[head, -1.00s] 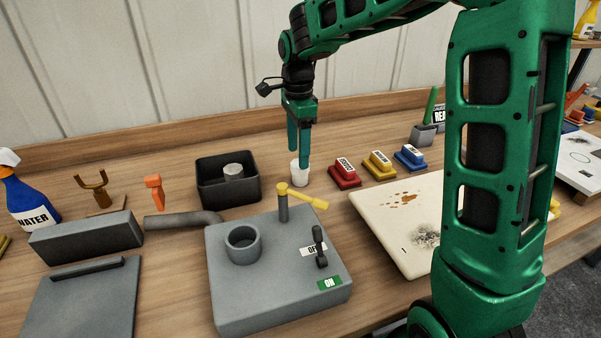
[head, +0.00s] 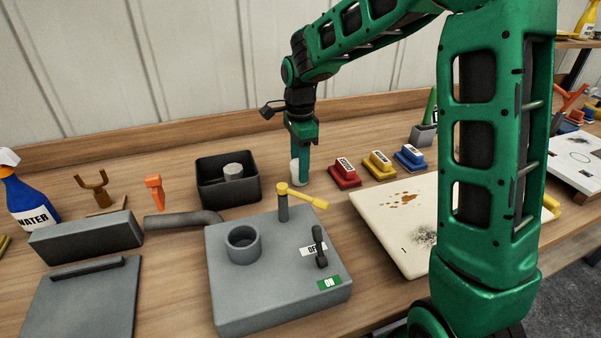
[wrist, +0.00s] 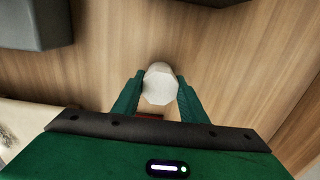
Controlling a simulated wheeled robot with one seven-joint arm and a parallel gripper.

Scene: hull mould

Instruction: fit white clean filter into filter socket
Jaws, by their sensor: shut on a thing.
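The white clean filter (head: 295,171) stands on the wooden bench between the black bin and the red block, mostly hidden behind a finger in the head view. My gripper (head: 301,181) points down over it and is shut on it. In the wrist view the filter (wrist: 160,84) sits between the two green fingertips of my gripper (wrist: 159,92). The filter socket (head: 243,244) is a round grey cup on top of the grey machine (head: 281,295), and its opening looks empty.
A black bin (head: 215,199) holding a grey cylinder (head: 233,172) stands left of my gripper. A yellow-handled lever (head: 303,196) rises from the machine's back edge. Red (head: 345,174), yellow (head: 379,166) and blue (head: 410,158) blocks stand to the right. A stained cream board (head: 385,225) lies in front of them.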

